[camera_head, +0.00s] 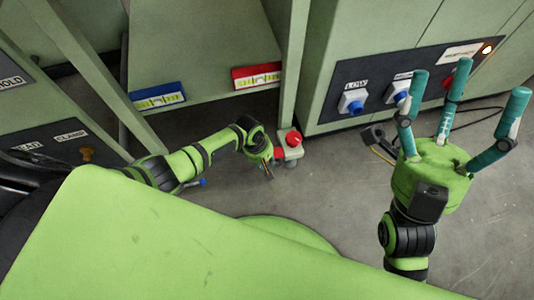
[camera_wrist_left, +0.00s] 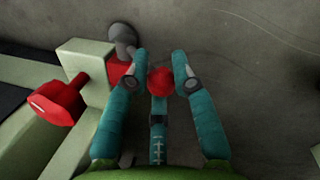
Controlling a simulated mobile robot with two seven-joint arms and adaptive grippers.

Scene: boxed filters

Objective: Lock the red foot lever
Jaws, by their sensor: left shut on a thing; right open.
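The red foot lever (camera_wrist_left: 160,82) shows in the left wrist view as a red ball end between the teal fingers of my left gripper (camera_wrist_left: 160,66). A red part (camera_wrist_left: 117,73) sits beside the grey levelling foot (camera_wrist_left: 122,36), at the lower end of a pale green post. My left gripper (camera_head: 267,165) is low by this post in the head view and is shut on the lever. There the gripper hides most of the lever, and its angle is unclear. My right gripper (camera_head: 462,95) is open and empty, fingers spread, at the right.
A red knob (camera_head: 294,138) sticks out of the post next to my left gripper; it also shows in the left wrist view (camera_wrist_left: 58,102). Blue (camera_head: 157,96) and red (camera_head: 257,77) level holders sit on the shelf edge.

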